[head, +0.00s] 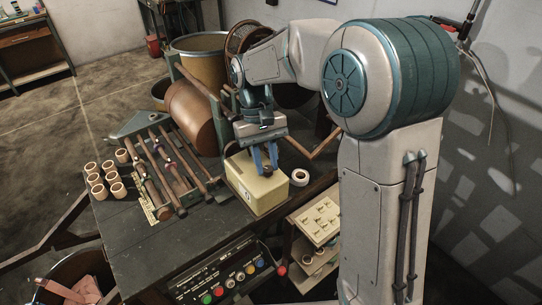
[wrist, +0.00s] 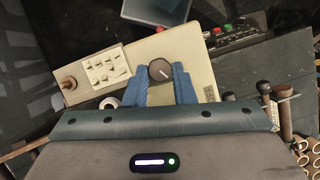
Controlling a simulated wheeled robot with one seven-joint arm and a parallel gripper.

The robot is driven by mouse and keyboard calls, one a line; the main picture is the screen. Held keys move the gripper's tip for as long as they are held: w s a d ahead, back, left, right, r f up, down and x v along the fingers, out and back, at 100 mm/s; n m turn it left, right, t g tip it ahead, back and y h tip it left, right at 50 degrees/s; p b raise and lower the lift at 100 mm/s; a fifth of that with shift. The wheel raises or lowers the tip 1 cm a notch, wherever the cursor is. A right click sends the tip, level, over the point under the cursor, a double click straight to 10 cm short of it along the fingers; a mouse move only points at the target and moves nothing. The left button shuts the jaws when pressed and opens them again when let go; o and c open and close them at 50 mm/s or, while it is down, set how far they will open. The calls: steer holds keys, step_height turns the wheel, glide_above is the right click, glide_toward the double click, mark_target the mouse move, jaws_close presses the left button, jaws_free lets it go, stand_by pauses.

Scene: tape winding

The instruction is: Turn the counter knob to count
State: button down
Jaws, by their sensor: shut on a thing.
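The counter is a cream box (head: 256,190) on the bench, with a dial on its front face. Its dark round knob (wrist: 160,70) sits on top and carries a pale pointer line. My gripper (head: 266,170) points down over the box top with its blue fingers on either side of the knob. In the wrist view my gripper (wrist: 160,80) is shut on the knob, one finger against each side. The box top (wrist: 196,62) shows around the fingers. In the head view the knob is mostly hidden between the fingers.
A white tape roll (head: 300,177) stands right of the box. Left are rods on a rack (head: 165,165), several small cores (head: 108,178) and a brown roller (head: 192,117). A button panel (head: 225,275) is at the front.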

steer(key=n, duration=0.2)
steer(key=n+t+h, duration=0.1)
steer(key=n, duration=0.1)
steer(key=n+h+p, duration=0.1)
steer(key=n, duration=0.1)
steer(key=shift+s+a+n+t, duration=0.15)
steer(key=shift+a+n+t, duration=0.1)
steer(key=shift+n+t, duration=0.05)
steer(key=n+t, duration=0.1)
steer(key=n, duration=0.1)
steer(key=n+t+h, duration=0.1)
steer(key=n, duration=0.2)
steer(key=shift+s+r, duration=0.1)
steer(key=shift+s, duration=0.05)
steer(key=shift+n, duration=0.3)
steer(key=c, duration=1.2)
jaws_free()
steer(key=s+v, duration=0.1)
steer(key=v, duration=1.2)
steer(key=shift+w+a+r+b, duration=0.2)
steer(key=shift+w+r+b, duration=0.15)
steer(key=shift+w, duration=0.15)
